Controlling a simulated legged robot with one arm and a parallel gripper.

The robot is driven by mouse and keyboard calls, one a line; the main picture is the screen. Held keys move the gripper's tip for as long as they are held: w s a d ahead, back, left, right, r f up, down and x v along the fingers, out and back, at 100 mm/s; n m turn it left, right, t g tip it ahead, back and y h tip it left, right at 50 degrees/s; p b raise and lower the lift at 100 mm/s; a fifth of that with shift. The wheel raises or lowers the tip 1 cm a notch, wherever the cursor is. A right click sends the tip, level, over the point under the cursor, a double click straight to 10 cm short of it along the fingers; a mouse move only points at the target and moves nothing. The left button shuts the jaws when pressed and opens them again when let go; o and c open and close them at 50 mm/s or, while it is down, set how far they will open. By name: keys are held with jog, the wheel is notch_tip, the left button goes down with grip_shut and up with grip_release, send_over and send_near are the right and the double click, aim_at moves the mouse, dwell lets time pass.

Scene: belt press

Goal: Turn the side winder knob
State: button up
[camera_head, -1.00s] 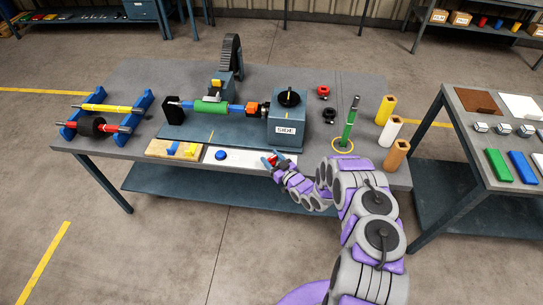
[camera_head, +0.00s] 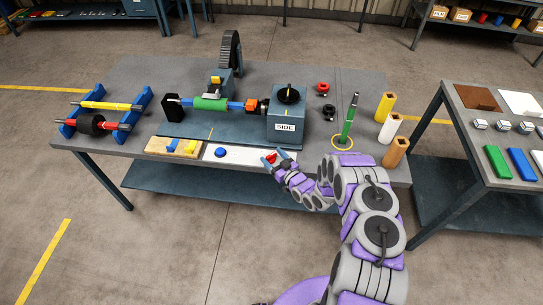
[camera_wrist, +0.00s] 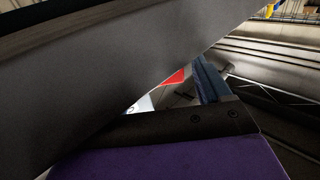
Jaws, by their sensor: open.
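The side winder is a blue-grey box (camera_head: 284,125) with a white "SIDE" label on its front. Its black round knob (camera_head: 289,95) with a yellow mark sits on top. My gripper (camera_head: 273,159) has blue fingertips and is open, low in front of the box and clearly below the knob, not touching it. A small red piece shows between the fingers; I cannot tell whether they touch it. In the wrist view a blue finger (camera_wrist: 208,80) and a red patch (camera_wrist: 174,78) show past a large dark surface; the knob is not visible there.
A green roller (camera_head: 210,103) lies along the winder's axis left of the box. Right of it stand a green post (camera_head: 348,120) in a yellow ring and several coloured cylinders (camera_head: 385,107). A white board (camera_head: 240,154) with a blue button lies in front.

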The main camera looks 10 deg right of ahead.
jog(key=v, duration=1.6)
jog(key=shift+d+f, duration=0.1)
jog(key=shift+d, duration=0.05)
